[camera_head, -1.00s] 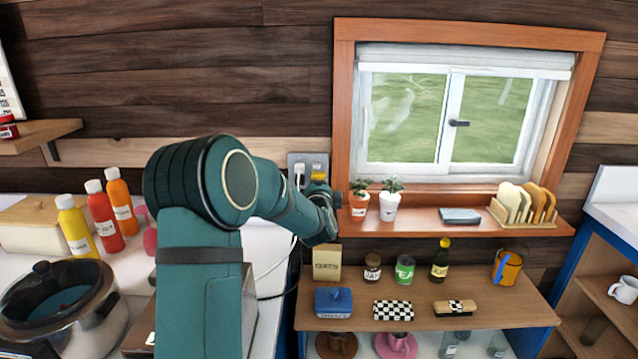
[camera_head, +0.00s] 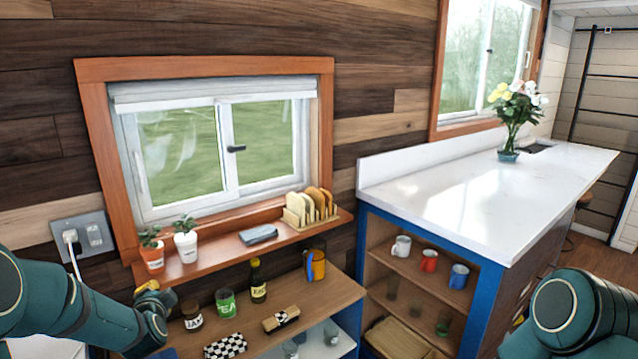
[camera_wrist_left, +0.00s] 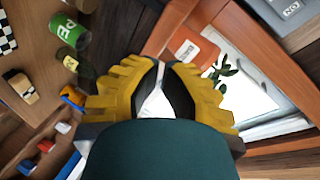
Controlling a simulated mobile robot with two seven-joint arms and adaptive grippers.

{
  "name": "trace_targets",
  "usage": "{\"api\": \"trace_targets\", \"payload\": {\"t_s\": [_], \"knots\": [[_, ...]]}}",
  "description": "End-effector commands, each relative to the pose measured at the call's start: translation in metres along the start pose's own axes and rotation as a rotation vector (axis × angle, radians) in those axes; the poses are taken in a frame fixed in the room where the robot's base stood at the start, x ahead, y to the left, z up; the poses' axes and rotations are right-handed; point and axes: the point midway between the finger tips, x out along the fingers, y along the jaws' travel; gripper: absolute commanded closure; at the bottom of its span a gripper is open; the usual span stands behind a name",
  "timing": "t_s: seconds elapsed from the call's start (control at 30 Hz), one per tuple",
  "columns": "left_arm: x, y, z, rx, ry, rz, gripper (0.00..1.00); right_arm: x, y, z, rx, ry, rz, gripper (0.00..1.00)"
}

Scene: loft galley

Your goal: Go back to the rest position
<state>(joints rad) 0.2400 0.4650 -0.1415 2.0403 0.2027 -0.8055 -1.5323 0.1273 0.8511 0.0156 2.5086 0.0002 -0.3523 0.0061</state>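My left gripper (camera_head: 150,292) is at the lower left in the head view, with its yellow fingertips just below the window sill shelf and near the potted plants. In the left wrist view its yellow fingers with black pads (camera_wrist_left: 162,72) stand apart, with pale background showing between them and nothing held. My left arm comes in low from the left edge. Part of my right arm shows at the lower right in the head view, bent at a rounded joint; its gripper is out of view.
The sill shelf (camera_head: 215,258) holds two potted plants and a rack of boards (camera_head: 310,210). Below, a wooden shelf (camera_head: 335,293) bears a green can (camera_head: 225,303), jars and a bottle (camera_head: 258,282). A white counter (camera_head: 450,205) with a flower vase (camera_head: 508,150) stands right.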

Motion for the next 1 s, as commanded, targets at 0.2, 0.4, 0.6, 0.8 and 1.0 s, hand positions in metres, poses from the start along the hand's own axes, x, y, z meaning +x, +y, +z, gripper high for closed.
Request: {"api": "trace_targets", "payload": {"t_s": [0.2, 0.4, 0.6, 0.8, 1.0], "knots": [[-0.043, 0.150, -0.023, -0.328, -0.009, 0.383, 1.00, 0.000, 0.000, 0.000, 0.000, 0.000, 0.000, 0.44], [-0.118, 0.267, -0.030, -0.606, -0.167, 0.723, 1.00, 0.000, 0.000, 0.000, 0.000, 0.000, 0.000, 0.44], [-0.215, 0.353, -0.023, -0.822, -0.457, 1.002, 1.00, 0.000, 0.000, 0.000, 0.000, 0.000, 0.000, 0.44], [-0.284, 0.390, -0.012, -0.926, -0.709, 1.130, 1.00, 0.000, 0.000, 0.000, 0.000, 0.000, 0.000, 0.44], [-0.303, 0.397, -0.008, -0.951, -0.786, 1.154, 1.00, 0.000, 0.000, 0.000, 0.000, 0.000, 0.000, 0.44]]}}
